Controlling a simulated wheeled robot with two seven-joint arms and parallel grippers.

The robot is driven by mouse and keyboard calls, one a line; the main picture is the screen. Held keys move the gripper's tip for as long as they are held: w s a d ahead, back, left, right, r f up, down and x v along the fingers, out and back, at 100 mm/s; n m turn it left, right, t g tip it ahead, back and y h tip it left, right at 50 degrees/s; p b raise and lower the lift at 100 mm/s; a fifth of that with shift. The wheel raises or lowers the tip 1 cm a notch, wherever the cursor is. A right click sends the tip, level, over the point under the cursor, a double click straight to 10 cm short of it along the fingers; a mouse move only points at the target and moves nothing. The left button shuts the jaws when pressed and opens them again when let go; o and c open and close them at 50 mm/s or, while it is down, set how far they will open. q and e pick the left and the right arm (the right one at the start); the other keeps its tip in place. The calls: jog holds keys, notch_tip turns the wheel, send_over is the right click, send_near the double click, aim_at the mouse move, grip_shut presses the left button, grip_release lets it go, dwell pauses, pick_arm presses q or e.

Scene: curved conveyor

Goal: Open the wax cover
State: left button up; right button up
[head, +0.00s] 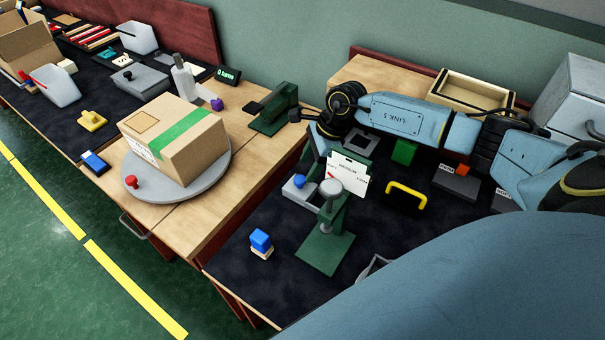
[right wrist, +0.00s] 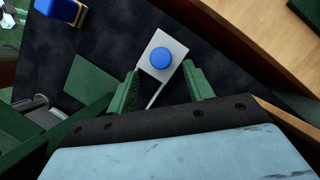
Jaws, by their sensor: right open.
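A small light-grey cover with a round blue knob (head: 299,182) sits on the dark mat under my right gripper; I take it to be the wax cover. In the right wrist view the blue knob (right wrist: 161,58) and its grey plate lie just beyond the fingertips. My right gripper (head: 316,165) is open. Its two green fingers (right wrist: 161,76) stand apart, with part of the grey plate between them in the picture. Nothing is held. What lies under the cover is hidden. My left gripper is not in view.
A green stand press (head: 325,250) with a grey knob and a white card (head: 347,178) stand close beside the gripper. A blue-topped stamp (head: 260,240) lies in front. A yellow-handled black block (head: 405,198) is to the right. Bare mat lies between stamp and cover.

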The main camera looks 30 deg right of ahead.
aim_at(301, 179)
jog(key=shift+x, duration=2.25)
jog(key=shift+c, duration=0.2)
